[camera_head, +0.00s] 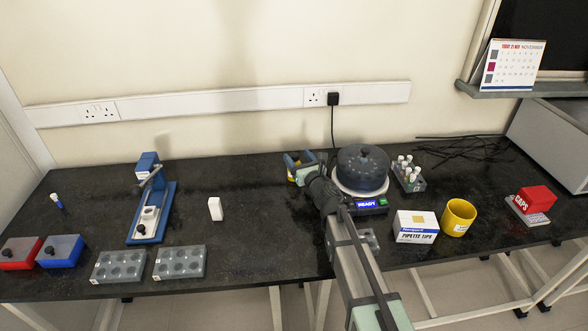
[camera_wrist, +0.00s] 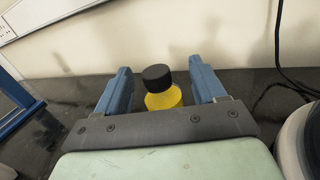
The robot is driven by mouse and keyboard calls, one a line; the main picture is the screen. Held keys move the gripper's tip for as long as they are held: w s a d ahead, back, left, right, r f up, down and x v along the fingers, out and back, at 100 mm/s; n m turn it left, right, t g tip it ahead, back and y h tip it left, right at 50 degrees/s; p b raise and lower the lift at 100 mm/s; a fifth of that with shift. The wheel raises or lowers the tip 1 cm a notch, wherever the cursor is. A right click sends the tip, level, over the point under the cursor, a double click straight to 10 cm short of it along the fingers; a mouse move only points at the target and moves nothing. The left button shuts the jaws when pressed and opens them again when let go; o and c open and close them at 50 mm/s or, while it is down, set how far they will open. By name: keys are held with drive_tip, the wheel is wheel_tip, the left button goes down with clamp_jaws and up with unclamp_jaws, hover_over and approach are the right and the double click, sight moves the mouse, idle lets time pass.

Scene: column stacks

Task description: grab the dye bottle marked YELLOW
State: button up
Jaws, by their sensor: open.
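A bottle with a yellow body and a black cap (camera_wrist: 163,97) stands upright on the dark bench in the wrist view. My gripper (camera_wrist: 163,80) is open, with one blue finger on each side of the bottle and a gap visible to each finger. The bottle's lower part is hidden behind my gripper's body, and no label can be read. In the head view my gripper (camera_head: 298,158) is at the back middle of the bench, with a bit of the yellow bottle (camera_head: 292,176) showing beneath it.
A round dark-lidded device (camera_head: 362,168) with a READY display stands just right of my gripper. A tube rack (camera_head: 409,178), a pipette tips box (camera_head: 416,227) and a yellow mug (camera_head: 458,217) are further right. A white block (camera_head: 215,209) and a blue press (camera_head: 150,215) are left.

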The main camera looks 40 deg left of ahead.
sight(292, 155)
drive_tip(key=shift+s+f+n, duration=0.3)
drive_tip(key=shift+s+f, duration=0.05)
drive_tip(key=shift+f, duration=0.3)
drive_tip(key=shift+x, duration=2.5)
drive_tip(key=shift+c, duration=0.4)
drive_tip(key=shift+d+f, duration=0.1)
drive_tip(key=c, duration=1.2)
